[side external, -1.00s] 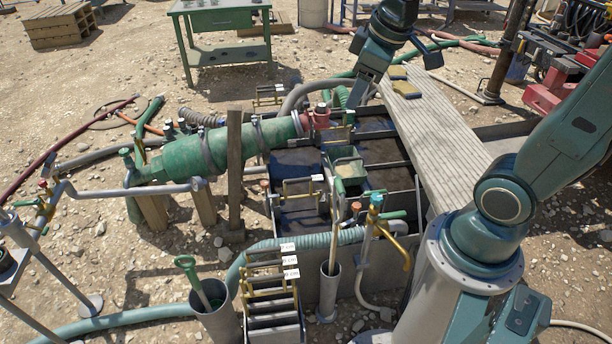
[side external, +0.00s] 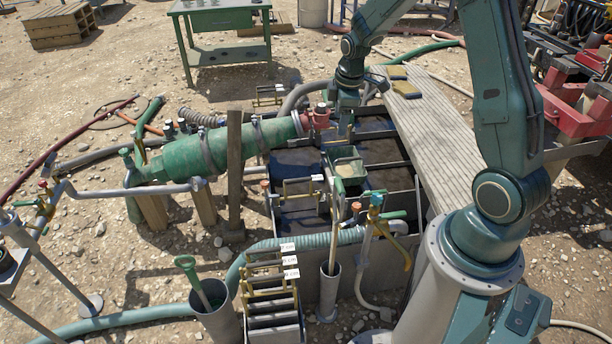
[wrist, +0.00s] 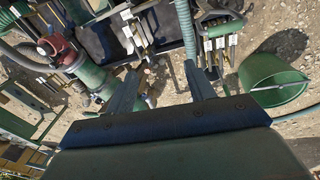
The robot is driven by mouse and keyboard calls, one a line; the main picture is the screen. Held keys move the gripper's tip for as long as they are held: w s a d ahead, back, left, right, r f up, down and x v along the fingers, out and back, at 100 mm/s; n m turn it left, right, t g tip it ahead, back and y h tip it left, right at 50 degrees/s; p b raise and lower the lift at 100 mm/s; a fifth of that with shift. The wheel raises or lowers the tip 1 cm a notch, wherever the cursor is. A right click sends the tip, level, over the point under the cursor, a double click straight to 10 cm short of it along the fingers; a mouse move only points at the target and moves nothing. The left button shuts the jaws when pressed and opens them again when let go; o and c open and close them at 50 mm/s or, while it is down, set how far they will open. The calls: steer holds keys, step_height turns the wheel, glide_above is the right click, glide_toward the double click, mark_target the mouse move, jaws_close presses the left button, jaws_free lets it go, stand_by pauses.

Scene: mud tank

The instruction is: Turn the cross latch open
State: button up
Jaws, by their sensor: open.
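My gripper (side external: 344,134) hangs at the far side of the mud tank (side external: 300,205), just right of the red fitting (side external: 317,118) on the end of the green cylinder (side external: 225,148). In the wrist view my gripper (wrist: 161,82) has its two fingers spread apart, with nothing between them. The red fitting also shows at the upper left there (wrist: 58,50), beside the dark tank (wrist: 98,42). I cannot make out for sure which part is the cross latch. The arm hides some of the tank's far edge.
A plank walkway (side external: 432,125) runs along the tank's right side. A green table (side external: 225,45) is behind.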

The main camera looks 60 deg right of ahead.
steer(key=d+f+n+g, duration=0.15)
steer(key=d+f, duration=0.45)
steer(key=f, duration=0.6)
steer(key=n, duration=0.3)
glide_above(357, 205)
step_height(357, 205, down, 12)
steer(key=shift+m+y, duration=0.25)
steer(key=shift+y, duration=0.15)
steer(key=shift+f, duration=0.15)
steer(key=shift+f, duration=6.75)
steer(key=c, duration=1)
